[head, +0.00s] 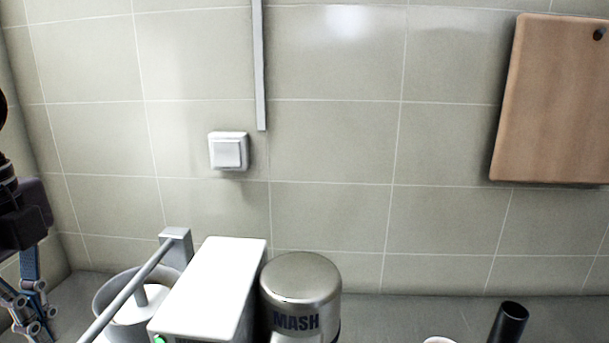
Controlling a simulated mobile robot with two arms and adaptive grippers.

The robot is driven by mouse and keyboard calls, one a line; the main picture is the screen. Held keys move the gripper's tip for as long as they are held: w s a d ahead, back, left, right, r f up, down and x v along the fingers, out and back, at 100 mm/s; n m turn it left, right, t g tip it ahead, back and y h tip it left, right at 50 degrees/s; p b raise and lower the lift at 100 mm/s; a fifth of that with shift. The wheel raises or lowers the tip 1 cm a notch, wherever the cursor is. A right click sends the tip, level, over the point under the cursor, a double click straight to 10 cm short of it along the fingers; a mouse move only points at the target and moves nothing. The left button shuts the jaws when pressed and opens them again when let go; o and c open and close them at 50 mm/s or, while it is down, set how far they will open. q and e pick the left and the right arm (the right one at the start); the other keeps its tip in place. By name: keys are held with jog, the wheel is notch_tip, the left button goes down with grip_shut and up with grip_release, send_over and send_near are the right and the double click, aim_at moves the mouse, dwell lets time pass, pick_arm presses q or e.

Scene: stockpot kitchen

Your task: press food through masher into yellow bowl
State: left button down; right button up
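A steel cylinder marked MASH (300,278) stands at the bottom centre, right beside a white box (214,280) with a green light. To the left of the box is a grey round pot (108,293) with a white disc and a short rod in it. A long grey lever (136,284) runs from a bracket over this pot. My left gripper (27,312) hangs at the left edge, apart from the pot and partly cut off. Its fingertips are not clear. I see no yellow bowl and no food. My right gripper is out of view.
A black upright cylinder (510,322) and the rim of a pale round thing (438,340) show at the bottom right. A wooden board (552,100) hangs on the tiled wall, with a white switch (229,151) further left. The grey counter (390,315) is bare between the steel cylinder and the pale rim.

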pick_arm(q)
jog(key=shift+a+r+p, duration=0.1)
jog(key=shift+r+p, duration=0.55)
jog(key=shift+r, duration=0.1)
notch_tip(320, 180, up, 12)
jog(key=p, duration=0.8)
jog(key=shift+r+p, duration=0.2)
jog(key=shift+p, duration=0.2)
